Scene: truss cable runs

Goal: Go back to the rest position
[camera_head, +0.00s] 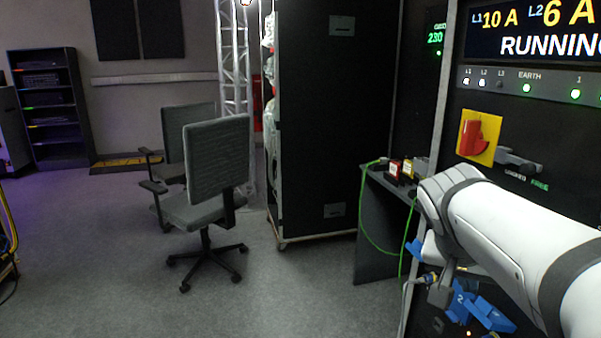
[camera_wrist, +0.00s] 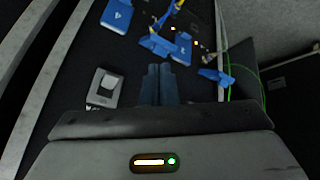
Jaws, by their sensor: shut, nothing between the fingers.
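My gripper (camera_wrist: 159,84) shows in the wrist view with its two dark fingers side by side and closed, nothing between them. It points towards the dark panel face with blue socket covers. One blue cover (camera_wrist: 117,15) is at the upper left and another blue cover (camera_wrist: 182,48) is just beyond the fingertips. A grey latch-like fitting (camera_wrist: 104,88) is left of the fingers. In the head view my white arm reaches in from the right in front of the panel, and its far end is low by the blue covers (camera_head: 490,314); the fingers cannot be made out there.
The power panel shows a "RUNNING" display (camera_head: 540,32) and a red rotary switch (camera_head: 473,138) on a yellow plate. A green cable (camera_head: 364,215) hangs by a small dark table (camera_head: 372,245). Office chairs (camera_head: 215,170) stand left of a tall black case (camera_head: 335,120).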

